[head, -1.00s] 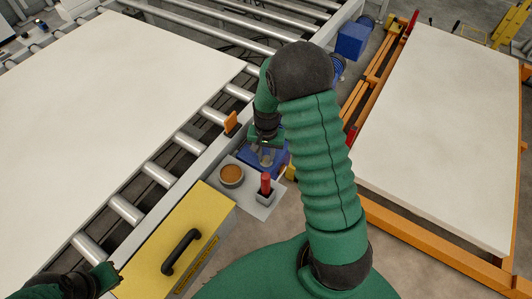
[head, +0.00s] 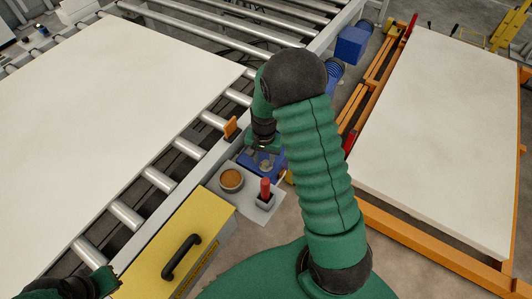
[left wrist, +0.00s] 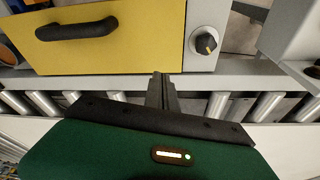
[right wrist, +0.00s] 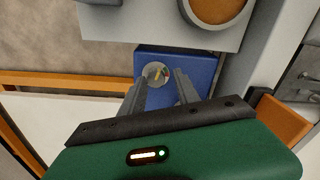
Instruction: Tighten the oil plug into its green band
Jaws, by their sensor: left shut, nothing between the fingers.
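The oil plug (right wrist: 157,74) appears in the right wrist view as a small round grey disc with a yellow mark and a green patch, set on a blue housing (right wrist: 205,66). My right gripper (right wrist: 158,84) is open. Its two fingers stand apart, one toward each side of the disc; I cannot tell how far above it they are. In the head view the right gripper (head: 263,160) is over the blue housing and hides the plug. My left gripper (left wrist: 160,76) is shut and empty, near a yellow drawer front and a black knob (left wrist: 206,44).
A grey ledge holds a brown-filled round cup (head: 231,179) and a red-handled tool in a holder (head: 265,190). A yellow box (head: 185,240) with a black handle stands nearer. An orange tab (head: 230,128) rises beside the rollers (head: 158,180). A white panel (head: 440,130) lies right.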

